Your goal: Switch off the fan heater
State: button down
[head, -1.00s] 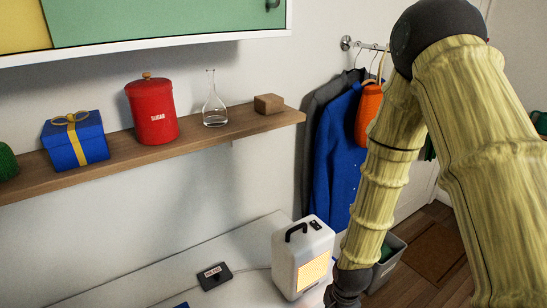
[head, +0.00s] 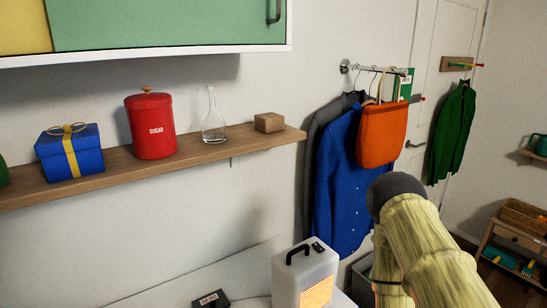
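The fan heater (head: 288,280) is a pale grey box with a black handle on top. It stands on the white surface at the bottom of the head view, its lower part cut off by the frame edge. Its front grille (head: 317,292) glows orange. A small dark switch panel (head: 318,247) is on its top, right of the handle; the switch's position is too small to tell. My arm shows at the lower right, to the right of the heater. My gripper is out of the frame.
A small black labelled block (head: 211,299) lies left of the heater on the white surface (head: 160,292). A wooden shelf (head: 225,150) above holds a blue gift box, a red sugar tin, a glass flask and a wooden block. Clothes and an orange bag (head: 382,135) hang behind.

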aim_at(317, 247)
jog(key=u, duration=1.05)
jog(key=k, duration=0.85)
jog(key=z, duration=0.55)
jog(key=i, duration=0.5)
jog(key=z, duration=0.05)
